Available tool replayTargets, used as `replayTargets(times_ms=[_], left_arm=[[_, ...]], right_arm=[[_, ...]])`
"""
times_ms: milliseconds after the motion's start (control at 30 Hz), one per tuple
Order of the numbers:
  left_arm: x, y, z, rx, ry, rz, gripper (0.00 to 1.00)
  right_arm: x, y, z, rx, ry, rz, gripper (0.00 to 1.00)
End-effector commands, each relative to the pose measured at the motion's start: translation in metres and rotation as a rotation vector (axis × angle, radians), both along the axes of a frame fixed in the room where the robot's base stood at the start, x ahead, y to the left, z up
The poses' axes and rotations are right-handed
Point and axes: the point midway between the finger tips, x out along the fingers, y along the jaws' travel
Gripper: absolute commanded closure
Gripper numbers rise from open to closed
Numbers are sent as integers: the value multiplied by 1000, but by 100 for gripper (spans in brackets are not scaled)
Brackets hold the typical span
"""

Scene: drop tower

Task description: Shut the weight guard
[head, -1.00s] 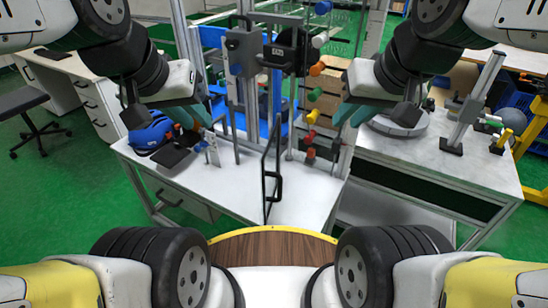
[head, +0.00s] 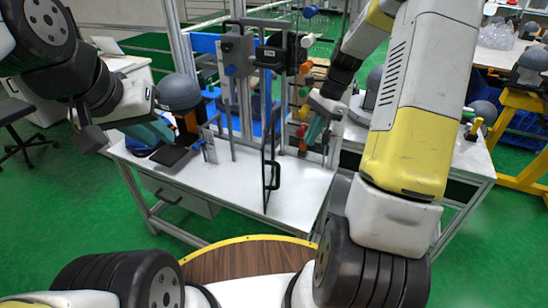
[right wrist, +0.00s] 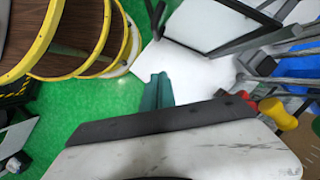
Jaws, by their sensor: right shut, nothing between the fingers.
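The weight guard (head: 264,165) is a clear panel in a thin black frame with a black handle (head: 274,177). In the head view it stands edge-on over the white table, swung out towards me from the drop tower (head: 238,65). My right gripper (head: 314,130) is to the right of the guard, apart from it, by the tower's right post. In the right wrist view its teal fingers (right wrist: 157,92) are together and empty, over the table edge. My left gripper (head: 162,130) is left of the tower, above the table's left end; its finger gap is unclear.
Coloured knobs (head: 303,110) line the tower's right post. A dark flat pad (head: 170,155) lies at the table's left. The white table (head: 225,178) is clear around the guard.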

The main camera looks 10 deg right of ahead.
Motion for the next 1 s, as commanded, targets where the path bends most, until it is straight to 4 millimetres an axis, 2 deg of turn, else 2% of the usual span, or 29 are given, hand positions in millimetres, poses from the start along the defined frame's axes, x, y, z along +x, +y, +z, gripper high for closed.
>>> replayTargets(times_ms=[267, 700, 800, 1000], left_arm=[[0, 0, 0, 0, 0, 0, 77], [0, 0, 0, 0, 0, 0, 77], [0, 0, 0, 0, 0, 0, 77], [0, 0, 0, 0, 0, 0, 77]], right_arm=[[2, 2, -26, 15, 38, -44, 100], [-8, 35, -109, 16, 39, -41, 100], [-12, 51, -105, 14, 34, -39, 100], [-17, 68, -105, 13, 33, -41, 100]])
